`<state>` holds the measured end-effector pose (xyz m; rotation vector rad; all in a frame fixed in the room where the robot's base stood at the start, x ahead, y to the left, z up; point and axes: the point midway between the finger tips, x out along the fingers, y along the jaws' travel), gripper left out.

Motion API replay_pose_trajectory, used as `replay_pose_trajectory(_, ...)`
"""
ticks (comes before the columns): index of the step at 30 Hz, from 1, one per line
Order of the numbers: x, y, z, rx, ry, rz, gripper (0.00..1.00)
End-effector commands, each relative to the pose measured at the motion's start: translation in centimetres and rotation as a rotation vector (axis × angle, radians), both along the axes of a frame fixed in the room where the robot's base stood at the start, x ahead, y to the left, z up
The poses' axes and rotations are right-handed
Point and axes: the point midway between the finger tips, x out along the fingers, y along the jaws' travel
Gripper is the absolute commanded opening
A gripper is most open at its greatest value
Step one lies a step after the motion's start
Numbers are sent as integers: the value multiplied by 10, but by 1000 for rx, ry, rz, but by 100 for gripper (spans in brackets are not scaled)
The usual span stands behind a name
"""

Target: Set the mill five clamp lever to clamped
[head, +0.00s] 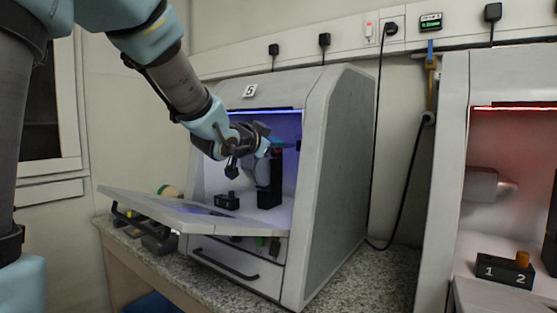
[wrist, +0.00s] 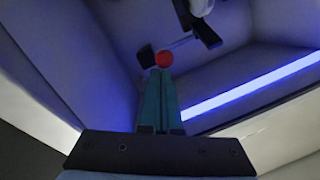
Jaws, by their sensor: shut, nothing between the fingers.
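Mill five (head: 335,160) is the grey cabinet with the "5" label (head: 250,91) on its front. Its front door (head: 175,210) is folded down open. My gripper (head: 272,147) reaches inside the lit chamber. In the wrist view its teal fingers (wrist: 160,100) are shut together with nothing between them. A red ball knob (wrist: 165,60) shows right at the fingertips; I cannot tell whether they touch. A thin rod and black parts (wrist: 205,35) lie beyond it, probably the clamp lever. The lever's position is not clear. A black upright (head: 270,190) stands below the gripper in the chamber.
A small black block with a knob (head: 228,201) sits on the chamber floor. A second machine (head: 455,150) with red light stands at right, with a block marked 1 and 2 (head: 505,270). The chamber walls are close around my gripper. A drawer (head: 235,268) is below the door.

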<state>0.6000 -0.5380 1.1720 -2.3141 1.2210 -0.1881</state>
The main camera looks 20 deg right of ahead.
Motion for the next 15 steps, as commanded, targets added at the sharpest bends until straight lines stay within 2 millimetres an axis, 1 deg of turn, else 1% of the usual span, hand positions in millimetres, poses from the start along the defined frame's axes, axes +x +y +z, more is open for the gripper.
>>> replay_pose_trajectory(1, 0, 1, -16, -22, -14, 1, 0)
replay_pose_trajectory(10, 0, 1, -31, -160, -89, 1, 0)
replay_pose_trajectory(15, 1, 0, -37, -154, -89, 0, 0)
